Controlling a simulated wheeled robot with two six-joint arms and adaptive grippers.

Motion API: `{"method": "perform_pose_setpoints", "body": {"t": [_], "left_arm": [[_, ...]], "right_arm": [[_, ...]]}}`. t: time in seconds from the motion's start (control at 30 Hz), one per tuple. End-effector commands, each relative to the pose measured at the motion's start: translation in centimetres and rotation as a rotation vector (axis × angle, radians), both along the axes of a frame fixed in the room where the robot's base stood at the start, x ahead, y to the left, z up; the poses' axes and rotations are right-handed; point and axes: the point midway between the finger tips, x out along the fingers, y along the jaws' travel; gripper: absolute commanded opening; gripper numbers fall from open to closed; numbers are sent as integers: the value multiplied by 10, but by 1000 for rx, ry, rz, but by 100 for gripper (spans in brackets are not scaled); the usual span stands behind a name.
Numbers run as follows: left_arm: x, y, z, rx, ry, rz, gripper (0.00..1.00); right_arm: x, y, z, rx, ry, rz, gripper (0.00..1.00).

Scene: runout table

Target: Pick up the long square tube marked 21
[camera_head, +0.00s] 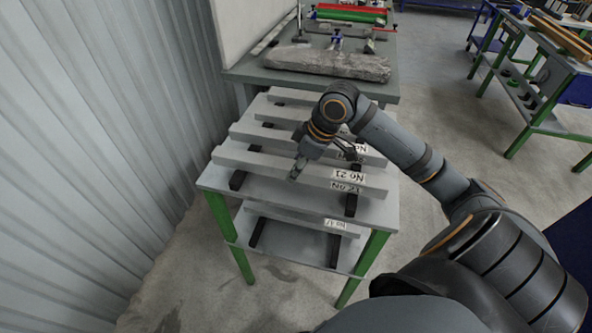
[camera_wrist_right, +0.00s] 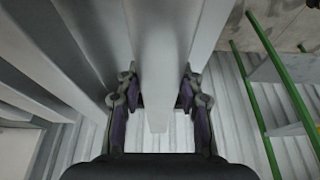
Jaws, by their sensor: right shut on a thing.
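The long pale grey square tube (camera_head: 250,162) with the label "No 21" lies level across the front of the green-legged rack's upper shelf. My right gripper (camera_head: 297,172) comes down on it near the middle of its length and is shut on it. In the right wrist view the tube (camera_wrist_right: 161,50) runs between the two fingers of my right gripper (camera_wrist_right: 160,96). I cannot tell whether the tube touches the dark supports under it. My left gripper is not in view.
More pale tubes (camera_head: 258,133) lie parallel behind it on the rack (camera_head: 215,184), and another labelled tube (camera_head: 290,215) lies on the lower shelf. A corrugated wall (camera_head: 110,130) stands close on the left. A bench (camera_head: 245,72) with a wrapped bar (camera_head: 325,63) is behind.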

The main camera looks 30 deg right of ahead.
Motion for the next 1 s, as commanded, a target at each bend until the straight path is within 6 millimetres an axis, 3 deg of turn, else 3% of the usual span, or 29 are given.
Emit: {"method": "perform_pose_setpoints", "body": {"t": [0.37,0.53,0.67,0.83,0.93,1.0], "left_arm": [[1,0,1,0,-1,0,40],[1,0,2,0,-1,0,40],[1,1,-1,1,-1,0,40],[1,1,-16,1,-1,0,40],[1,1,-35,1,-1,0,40],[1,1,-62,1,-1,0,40]], "right_arm": [[1,0,8,0,-5,1,0],[1,0,37,-2,-8,0,0],[-2,-18,49,-12,-3,-2,0],[-4,-39,71,-12,-3,-7,0],[-6,-54,86,-10,-7,-8,0],[-7,-69,84,-6,-7,-9,0]]}}
